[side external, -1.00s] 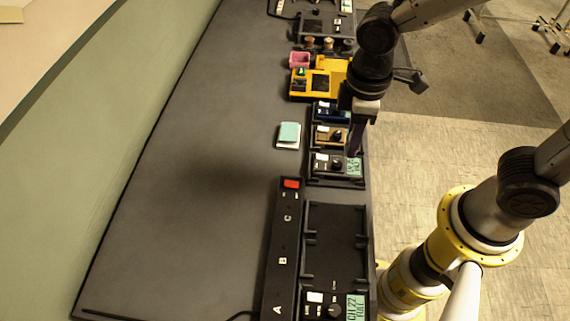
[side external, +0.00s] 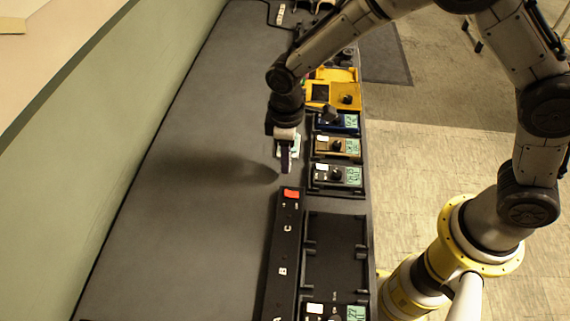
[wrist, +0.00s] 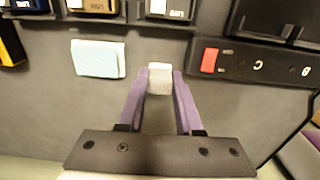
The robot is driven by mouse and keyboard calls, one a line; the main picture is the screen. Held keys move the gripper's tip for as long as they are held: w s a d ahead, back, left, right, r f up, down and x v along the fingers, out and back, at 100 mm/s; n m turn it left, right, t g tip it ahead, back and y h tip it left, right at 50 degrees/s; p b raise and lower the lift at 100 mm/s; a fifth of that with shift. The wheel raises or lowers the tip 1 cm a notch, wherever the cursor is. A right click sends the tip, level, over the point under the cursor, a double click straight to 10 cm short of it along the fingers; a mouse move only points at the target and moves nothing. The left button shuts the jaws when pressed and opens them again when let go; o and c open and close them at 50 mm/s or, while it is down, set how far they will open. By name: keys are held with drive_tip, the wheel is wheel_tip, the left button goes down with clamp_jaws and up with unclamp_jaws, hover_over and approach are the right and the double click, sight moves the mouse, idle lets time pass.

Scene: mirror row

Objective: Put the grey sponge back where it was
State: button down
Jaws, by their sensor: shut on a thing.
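My gripper (wrist: 160,88) is shut on a small light grey block, the grey sponge (wrist: 160,77), held between the tips of its purple fingers in the wrist view. In the side external view my gripper (side external: 287,165) points down over the dark desk, just left of the row of meters. The sponge cannot be made out clearly there. I cannot tell whether the sponge touches the desk. A pale teal pad with a white edge (wrist: 98,58) lies to the left of the sponge in the wrist view, apart from it; in the side view my gripper mostly covers it.
Meters in black cradles (side external: 338,175) stand right of my gripper, with a yellow unit (side external: 340,96) behind them. A black power strip with a red switch (side external: 291,192) lies in front. An empty black rack (side external: 335,245) is beside it. The desk (side external: 190,210) at left is clear.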

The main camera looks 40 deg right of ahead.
drive_tip(key=shift+w+f, duration=0.15)
drive_tip(key=shift+f, duration=1.5)
drive_tip(key=shift+f, duration=0.1)
drive_tip(key=c, duration=0.6)
unclamp_jaws()
wheel_tip(320, 180, up, 12)
drive_tip(key=shift+r, duration=0.15)
drive_tip(key=s+d+r+m+t, duration=0.2)
drive_tip(key=s+d+r, duration=0.2)
drive_tip(key=d+r, duration=0.35)
drive_tip(key=s+d+r+m+t, duration=0.1)
drive_tip(key=s+d+m, duration=0.1)
drive_tip(key=s, duration=0.4)
drive_tip(key=s+d+r+m+t, duration=0.1)
drive_tip(key=s+d+r+m, duration=0.1)
drive_tip(key=s+d, duration=0.3)
drive_tip(key=s+d+r+m+t, duration=0.1)
drive_tip(key=s+d+r+m, duration=0.1)
drive_tip(key=s, duration=0.5)
drive_tip(key=shift+s+d+m+t, duration=0.15)
drive_tip(key=shift+s+d+m, duration=0.1)
drive_tip(key=shift+d, duration=0.25)
drive_tip(key=shift+s+d+m+t, duration=0.15)
drive_tip(key=shift+d+m, duration=0.1)
drive_tip(key=shift+d, duration=0.25)
